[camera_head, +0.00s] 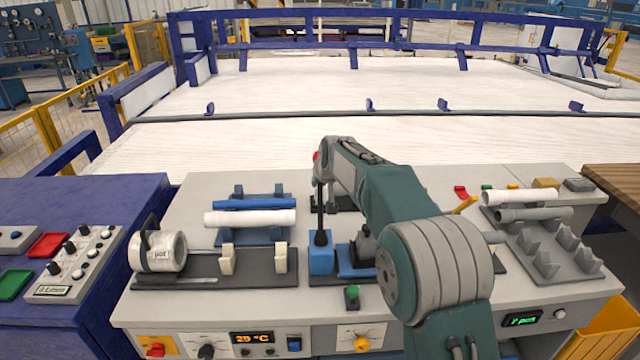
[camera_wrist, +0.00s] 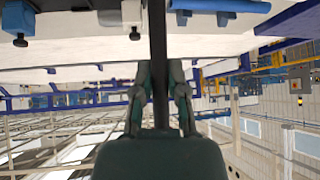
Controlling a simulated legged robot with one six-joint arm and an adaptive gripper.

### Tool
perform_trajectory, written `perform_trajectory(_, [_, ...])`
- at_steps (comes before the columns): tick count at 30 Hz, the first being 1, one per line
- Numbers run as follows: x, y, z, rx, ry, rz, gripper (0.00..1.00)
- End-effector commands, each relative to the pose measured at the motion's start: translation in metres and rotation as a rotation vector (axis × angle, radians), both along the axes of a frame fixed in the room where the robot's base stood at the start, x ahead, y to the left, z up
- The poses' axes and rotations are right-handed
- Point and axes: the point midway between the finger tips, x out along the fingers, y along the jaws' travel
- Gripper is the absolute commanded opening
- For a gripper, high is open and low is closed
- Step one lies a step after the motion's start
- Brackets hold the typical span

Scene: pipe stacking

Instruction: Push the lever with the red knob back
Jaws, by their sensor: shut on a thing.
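The red knob (camera_head: 316,156) shows as a small patch at the left of my arm's far end in the head view. Most of it is hidden there. In the wrist view a dark lever shaft (camera_wrist: 157,60) runs down from the top edge between the two fingers. My gripper (camera_wrist: 160,92) is shut on this lever, one finger on each side. The knob itself cannot be made out in the wrist view. In the head view my arm covers most of the gripper, and the lever's exact tilt cannot be told.
A blue block (camera_head: 321,254) stands on the console below the arm's end.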

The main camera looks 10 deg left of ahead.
Motion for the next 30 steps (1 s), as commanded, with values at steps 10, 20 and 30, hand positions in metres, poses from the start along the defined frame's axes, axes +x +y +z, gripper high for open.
perform_trajectory(10, [0.0026, 0.0013, 0.0010, -0.002, 0.016, 0.001, 0.00])
perform_trajectory(20, [0.0030, 0.0008, 0.0009, -0.002, 0.014, 0.000, 0.54])
perform_trajectory(30, [0.0017, -0.0010, 0.0008, -0.003, 0.018, 0.000, 0.54])
